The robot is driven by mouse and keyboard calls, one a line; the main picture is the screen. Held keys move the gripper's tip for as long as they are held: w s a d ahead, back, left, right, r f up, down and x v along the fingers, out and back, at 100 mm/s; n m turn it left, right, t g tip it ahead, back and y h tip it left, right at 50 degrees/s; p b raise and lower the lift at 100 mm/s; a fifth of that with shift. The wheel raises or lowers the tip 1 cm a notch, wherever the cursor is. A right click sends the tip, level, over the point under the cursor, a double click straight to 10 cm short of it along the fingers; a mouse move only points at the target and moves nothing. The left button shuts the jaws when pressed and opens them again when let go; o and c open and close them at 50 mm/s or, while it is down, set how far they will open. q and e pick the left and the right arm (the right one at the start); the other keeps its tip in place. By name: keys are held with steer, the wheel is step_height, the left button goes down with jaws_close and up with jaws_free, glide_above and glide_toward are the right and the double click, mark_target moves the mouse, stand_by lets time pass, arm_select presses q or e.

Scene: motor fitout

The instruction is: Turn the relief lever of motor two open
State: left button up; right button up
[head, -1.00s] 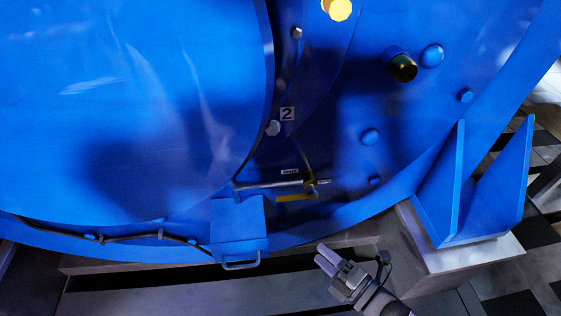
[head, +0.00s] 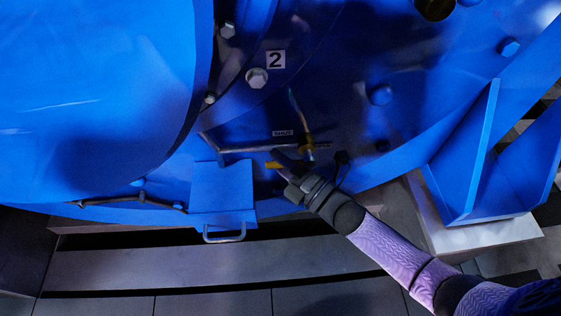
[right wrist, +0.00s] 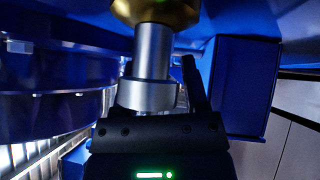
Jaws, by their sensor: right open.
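The relief valve (head: 308,148) is a small brass-yellow body on a thin metal pipe, low on the blue motor face marked 2. A thin, pale lever-like piece (head: 297,108) rises from it, leaning up and left. A short yellow piece (head: 272,165) shows just left of my right gripper (head: 280,160). My right gripper is open, its fingertips close under the pipe and left of the valve; contact cannot be told. In the right wrist view, a brass part (right wrist: 155,12) and a silver cylinder (right wrist: 152,65) stand close in front of the gripper.
A blue box with a handle (head: 223,190) juts out left of the gripper. A blue bracket (head: 475,150) stands at right. The motor plate with label 2 (head: 275,60) and bolts lies above.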

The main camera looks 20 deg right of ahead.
jaws_close()
stand_by(0.9)
stand_by(0.4)
